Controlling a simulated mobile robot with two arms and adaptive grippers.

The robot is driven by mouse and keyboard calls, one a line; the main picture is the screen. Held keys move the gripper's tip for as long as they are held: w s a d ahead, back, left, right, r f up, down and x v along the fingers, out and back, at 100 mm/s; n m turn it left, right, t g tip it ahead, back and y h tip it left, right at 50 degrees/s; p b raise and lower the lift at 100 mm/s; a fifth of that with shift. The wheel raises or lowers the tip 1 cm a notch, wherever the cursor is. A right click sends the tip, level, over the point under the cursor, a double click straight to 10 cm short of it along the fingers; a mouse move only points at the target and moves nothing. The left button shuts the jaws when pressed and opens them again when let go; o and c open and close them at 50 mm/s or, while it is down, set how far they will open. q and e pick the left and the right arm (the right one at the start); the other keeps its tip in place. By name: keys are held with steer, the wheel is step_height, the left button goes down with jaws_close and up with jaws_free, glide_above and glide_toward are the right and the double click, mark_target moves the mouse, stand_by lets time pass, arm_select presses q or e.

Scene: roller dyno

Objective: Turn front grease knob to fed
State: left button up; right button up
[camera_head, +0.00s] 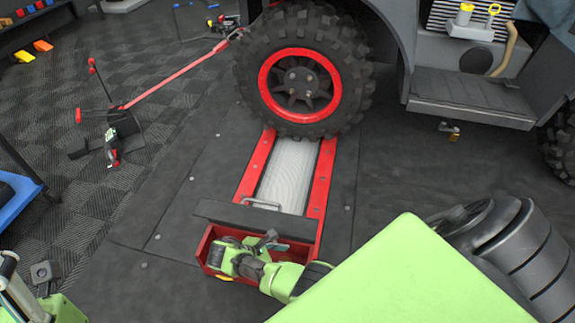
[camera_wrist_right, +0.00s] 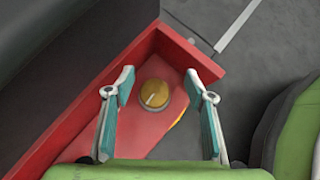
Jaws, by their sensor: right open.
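A round orange-yellow knob (camera_wrist_right: 153,95) with a short white pointer line sits on a red plate in the right wrist view. The line is slightly tilted from vertical in that picture. My right gripper (camera_wrist_right: 160,76) is open, with one teal-padded finger on each side of the knob and a gap to both. Nothing is held. In the head view my right gripper (camera_head: 270,242) reaches into the red box (camera_head: 304,254) at the front end of the roller, and it hides the knob. Parts of my left arm show at the lower left edge; its jaw is unclear.
A large tyre (camera_head: 303,72) with a red rim stands at the far end of the metal roller (camera_head: 288,172). A red strap (camera_head: 178,76) and a stand (camera_head: 110,130) are at left.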

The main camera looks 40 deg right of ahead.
step_height(320, 180, up, 7)
steer(key=shift+s, duration=0.35)
steer(key=shift+d+f, duration=0.1)
